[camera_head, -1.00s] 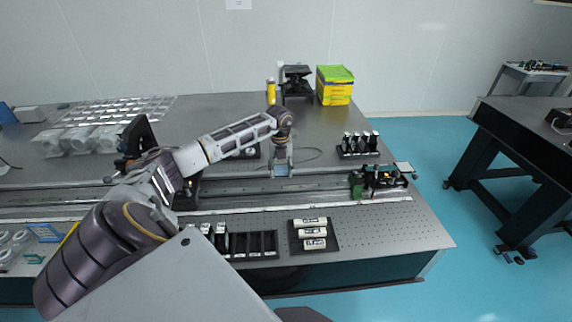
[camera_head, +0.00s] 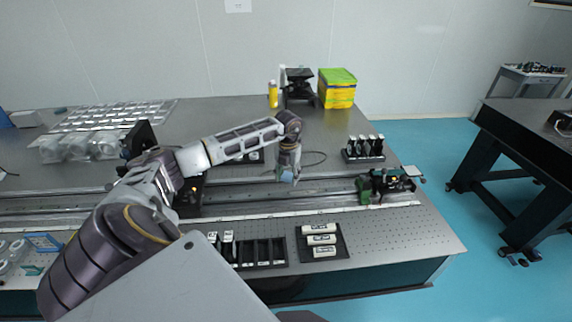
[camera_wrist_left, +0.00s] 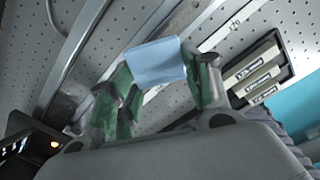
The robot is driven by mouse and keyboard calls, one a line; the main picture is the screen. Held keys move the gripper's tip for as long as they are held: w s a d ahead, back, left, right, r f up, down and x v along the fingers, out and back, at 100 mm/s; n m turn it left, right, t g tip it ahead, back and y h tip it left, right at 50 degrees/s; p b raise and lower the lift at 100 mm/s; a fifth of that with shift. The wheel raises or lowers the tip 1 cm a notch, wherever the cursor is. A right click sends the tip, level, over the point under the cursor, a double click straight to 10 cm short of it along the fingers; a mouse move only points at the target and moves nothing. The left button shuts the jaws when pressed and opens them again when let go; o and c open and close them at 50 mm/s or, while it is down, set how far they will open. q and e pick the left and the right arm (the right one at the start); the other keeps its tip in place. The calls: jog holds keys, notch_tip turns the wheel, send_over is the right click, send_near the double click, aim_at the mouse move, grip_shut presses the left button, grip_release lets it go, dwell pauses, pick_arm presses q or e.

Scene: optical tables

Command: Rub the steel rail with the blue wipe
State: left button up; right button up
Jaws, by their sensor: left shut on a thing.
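My left gripper (camera_head: 287,178) is shut on the blue wipe (camera_head: 287,175) over the long steel rail (camera_head: 335,176), which runs left to right across the table. In the left wrist view the blue wipe (camera_wrist_left: 155,62) is a pale blue sheet spanning my gripper's green-padded fingers (camera_wrist_left: 162,88). Rail bars (camera_wrist_left: 72,55) run diagonally beyond it. The wipe is at the rail, but I cannot tell whether it touches it. My right gripper is not in view.
An optic mount (camera_head: 385,185) stands at the rail's right end. A tray of white labelled blocks (camera_head: 306,255) and a slotted black rack (camera_head: 285,262) lie in front. A dark device (camera_head: 190,200) is at the left. Lens holders (camera_head: 364,158) stand behind.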

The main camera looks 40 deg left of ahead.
pick_arm(q)
jog(key=shift+m, duration=1.6)
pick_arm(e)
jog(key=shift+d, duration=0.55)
pick_arm(q)
jog(key=shift+d, duration=0.1)
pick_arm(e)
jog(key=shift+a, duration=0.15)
